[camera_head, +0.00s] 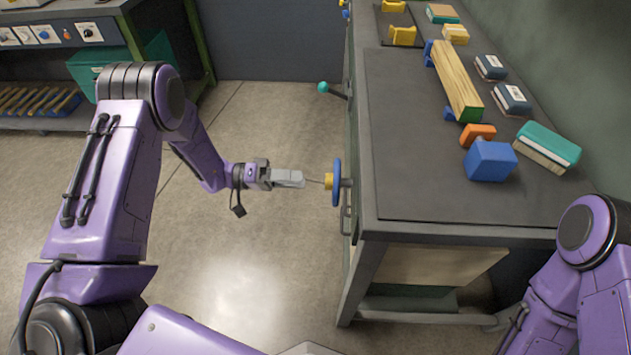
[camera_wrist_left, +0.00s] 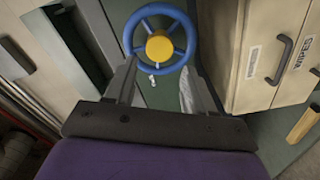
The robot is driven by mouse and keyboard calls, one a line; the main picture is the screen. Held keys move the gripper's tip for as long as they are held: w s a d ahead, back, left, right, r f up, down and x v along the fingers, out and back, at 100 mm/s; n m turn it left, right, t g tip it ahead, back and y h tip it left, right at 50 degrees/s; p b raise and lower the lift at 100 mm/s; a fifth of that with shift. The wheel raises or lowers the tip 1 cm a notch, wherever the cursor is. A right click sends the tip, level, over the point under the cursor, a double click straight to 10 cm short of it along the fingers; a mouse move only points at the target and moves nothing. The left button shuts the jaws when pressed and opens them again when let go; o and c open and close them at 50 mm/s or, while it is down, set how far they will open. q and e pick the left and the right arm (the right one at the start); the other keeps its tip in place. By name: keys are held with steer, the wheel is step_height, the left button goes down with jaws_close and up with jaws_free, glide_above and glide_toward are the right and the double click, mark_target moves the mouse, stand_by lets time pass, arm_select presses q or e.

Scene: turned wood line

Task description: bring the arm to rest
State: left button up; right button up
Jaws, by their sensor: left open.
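My left arm comes in from the left in the head view, and its gripper (camera_head: 290,178) is held out level, just left of the bench's side. In the left wrist view the two fingers (camera_wrist_left: 158,92) are spread apart with nothing between them. Beyond the fingertips is a blue handwheel (camera_head: 337,183) with a yellow hub; it also shows in the left wrist view (camera_wrist_left: 186,45). The gripper points at the hub, and I cannot tell whether it touches it. Part of my right arm shows at the lower right of the head view; its gripper is not seen.
A shelf unit (camera_head: 60,120) stands at far left. Floor between is clear.

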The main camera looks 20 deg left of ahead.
arm_select(q)
steer(key=shift+s+a, duration=0.25)
steer(key=shift+a, duration=0.45)
steer(key=w+a+f+n+t+y, duration=0.2)
steer(key=w+f+n+t+y, duration=0.15)
steer(key=f+t+y, duration=0.35)
steer(key=s+a+f+n+y, duration=0.2)
steer(key=s+f+n+y, duration=0.1)
steer(key=s+f+y, duration=0.3)
steer(key=s+a+f+n+g+y, duration=0.1)
steer(key=s+f+g+y, duration=0.2)
steer(key=s, duration=0.9)
steer(key=s+a+f+n+g+y+p, duration=0.1)
steer(key=s+f+g+y, duration=0.2)
steer(key=s, duration=0.9)
steer(key=g+y, duration=0.1)
steer(key=g, duration=0.1)
steer(key=shift+s+a+g+y, duration=0.2)
steer(key=shift+s+g+y, duration=0.05)
steer(key=shift+g+y, duration=0.15)
